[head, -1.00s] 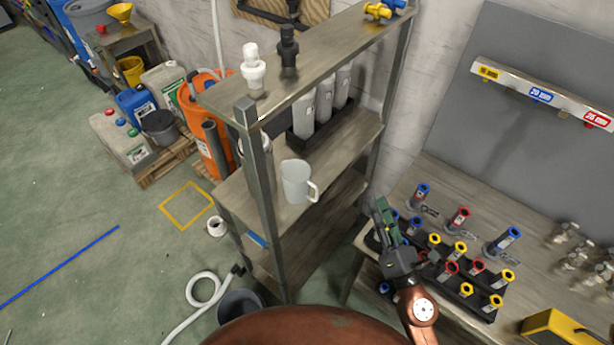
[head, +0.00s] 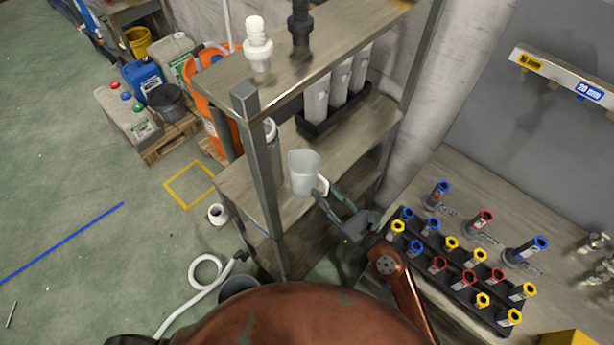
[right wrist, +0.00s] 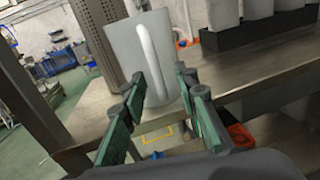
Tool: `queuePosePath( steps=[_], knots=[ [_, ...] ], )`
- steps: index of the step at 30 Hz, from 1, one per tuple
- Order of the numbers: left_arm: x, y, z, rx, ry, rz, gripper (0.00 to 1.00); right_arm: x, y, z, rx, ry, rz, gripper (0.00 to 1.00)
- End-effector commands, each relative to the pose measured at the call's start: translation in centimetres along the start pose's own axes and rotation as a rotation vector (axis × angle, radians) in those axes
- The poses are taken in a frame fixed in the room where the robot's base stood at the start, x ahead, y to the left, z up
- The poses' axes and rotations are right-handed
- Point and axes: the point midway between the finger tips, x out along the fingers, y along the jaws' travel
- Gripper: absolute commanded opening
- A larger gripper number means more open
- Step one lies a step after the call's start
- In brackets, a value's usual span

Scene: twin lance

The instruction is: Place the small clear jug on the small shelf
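The small clear jug (head: 302,174), whitish and translucent, stands upright near the front edge of the rack's middle board (head: 235,185). Its handle faces my right gripper (head: 319,194), which reaches in from the right at handle height. In the right wrist view the jug (right wrist: 128,55) is straight ahead, and its handle (right wrist: 150,60) lies between the green fingers of the open gripper (right wrist: 160,82). Whether a finger touches the handle I cannot tell. My left gripper is not in view. I cannot tell which surface is the small shelf.
A metal rack post (head: 262,190) stands just left of the jug. White canisters in a black tray (head: 335,115) stand behind it, and a grey cylinder is beside the post. At right, a bench holds a black rack (head: 450,270) of colour-capped tubes. The board right of the jug has free room.

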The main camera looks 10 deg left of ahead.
Motion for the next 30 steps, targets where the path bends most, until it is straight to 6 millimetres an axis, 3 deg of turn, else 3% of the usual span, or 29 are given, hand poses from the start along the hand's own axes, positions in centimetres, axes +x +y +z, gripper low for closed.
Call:
queuePosePath(
  steps=[6, 8, 20, 30],
  knots=[
    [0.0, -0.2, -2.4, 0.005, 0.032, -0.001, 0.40, 0.3, -0.1, 0.0, 0.001, 0.000, -0.002, 0.28],
    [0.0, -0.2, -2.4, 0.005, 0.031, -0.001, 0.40, 0.3, -0.1, 0.0, 0.001, 0.000, -0.002, 0.28],
    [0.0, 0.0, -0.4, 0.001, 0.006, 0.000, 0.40, 0.3, -0.1, 0.0, 0.001, 0.000, -0.002, 0.01],
    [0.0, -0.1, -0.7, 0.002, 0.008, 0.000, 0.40, 0.3, -0.1, 0.0, 0.001, 0.000, -0.002, 0.00]
  ],
)
